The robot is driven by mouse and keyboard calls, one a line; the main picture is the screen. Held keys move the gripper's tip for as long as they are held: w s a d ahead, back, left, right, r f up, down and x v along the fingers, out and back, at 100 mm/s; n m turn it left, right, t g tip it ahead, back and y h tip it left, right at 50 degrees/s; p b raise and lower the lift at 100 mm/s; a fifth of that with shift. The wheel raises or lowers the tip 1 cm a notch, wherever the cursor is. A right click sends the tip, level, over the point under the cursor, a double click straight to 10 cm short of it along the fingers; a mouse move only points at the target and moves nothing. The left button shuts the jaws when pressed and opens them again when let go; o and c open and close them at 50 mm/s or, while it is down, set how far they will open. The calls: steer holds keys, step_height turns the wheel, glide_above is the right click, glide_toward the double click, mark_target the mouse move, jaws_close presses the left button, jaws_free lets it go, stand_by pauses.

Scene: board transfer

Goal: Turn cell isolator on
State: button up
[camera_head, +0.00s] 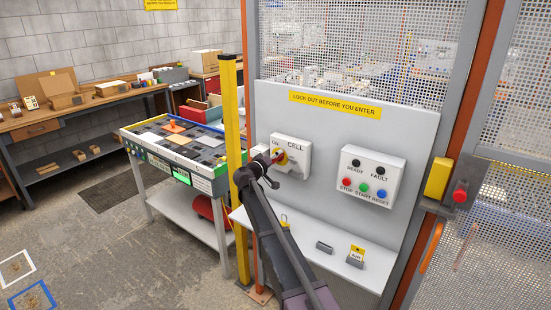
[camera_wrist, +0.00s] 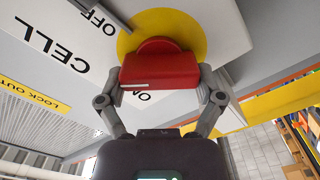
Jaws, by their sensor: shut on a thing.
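The cell isolator is a red rotary handle (camera_wrist: 160,70) on a yellow disc (camera_wrist: 200,30), set on a pale box (camera_head: 297,157) labelled CELL. ON and OFF labels are printed beside the disc. In the wrist view ON lies just below the handle and OFF is at upper left. My gripper (camera_wrist: 162,88) is shut on the red handle, one finger at each end. A short white mark shows on the handle's face; I cannot tell surely which label it points to. In the head view my gripper (camera_head: 270,168) partly covers the handle and disc.
Right of the isolator is a button box (camera_head: 367,175) with red, green and blue buttons and two dark lamps. A yellow post (camera_head: 232,115) stands close left of my arm. A shelf (camera_head: 310,248) with small items lies below the panel. A workbench (camera_head: 178,160) stands left.

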steer(key=n, duration=0.3)
steer(key=shift+f+n, duration=0.1)
steer(key=shift+n, duration=0.3)
steer(key=shift+w+f+n, duration=0.1)
steer(key=shift+f+n, duration=0.05)
steer(key=shift+n, duration=1.85)
steer(key=o, duration=0.9)
steer(key=shift+c, duration=0.2)
steer(key=v, duration=1.2)
